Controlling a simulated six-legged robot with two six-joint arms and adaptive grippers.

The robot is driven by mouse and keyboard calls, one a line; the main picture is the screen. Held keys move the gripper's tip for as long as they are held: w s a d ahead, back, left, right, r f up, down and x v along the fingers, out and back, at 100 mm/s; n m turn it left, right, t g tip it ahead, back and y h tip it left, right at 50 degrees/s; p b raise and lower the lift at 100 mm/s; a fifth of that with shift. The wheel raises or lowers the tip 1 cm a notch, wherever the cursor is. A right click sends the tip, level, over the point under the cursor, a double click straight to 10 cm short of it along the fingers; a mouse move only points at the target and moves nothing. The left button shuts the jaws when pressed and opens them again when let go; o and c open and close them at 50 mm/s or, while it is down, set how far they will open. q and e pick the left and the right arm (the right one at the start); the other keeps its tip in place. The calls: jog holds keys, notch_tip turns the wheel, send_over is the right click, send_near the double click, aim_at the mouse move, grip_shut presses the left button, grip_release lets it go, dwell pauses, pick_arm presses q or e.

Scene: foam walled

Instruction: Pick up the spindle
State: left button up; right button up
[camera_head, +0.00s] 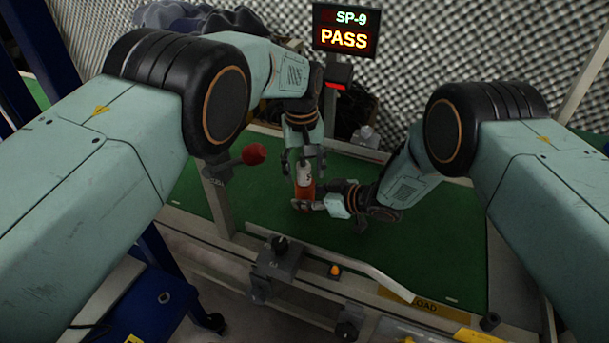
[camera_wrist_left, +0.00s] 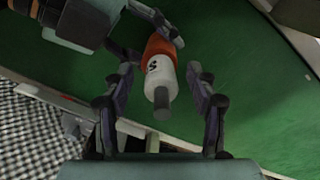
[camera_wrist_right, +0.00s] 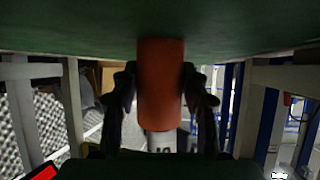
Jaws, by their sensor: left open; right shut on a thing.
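The spindle (camera_head: 304,180) has an orange part, a white body with dark markings and a grey shaft end. It stands about upright over the green surface in the head view. My right gripper (camera_head: 308,205) is shut on its orange part, as the right wrist view (camera_wrist_right: 160,90) also shows. My left gripper (camera_head: 304,158) is open above it, pointing down. In the left wrist view the white body (camera_wrist_left: 158,80) and grey shaft lie between the spread left fingers, with gaps on both sides. Whether the spindle's lower end touches the surface is hidden.
The green work surface (camera_head: 420,240) is clear to the right. A metal rail with a yellow label (camera_head: 430,303) runs along its front edge. A red ball knob (camera_head: 253,154) stands at left. A display (camera_head: 345,32) reading "SP-9 PASS" stands behind, before the foam wall.

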pick_arm(q)
jog(key=shift+f, duration=0.35)
grip_shut()
dwell(0.4)
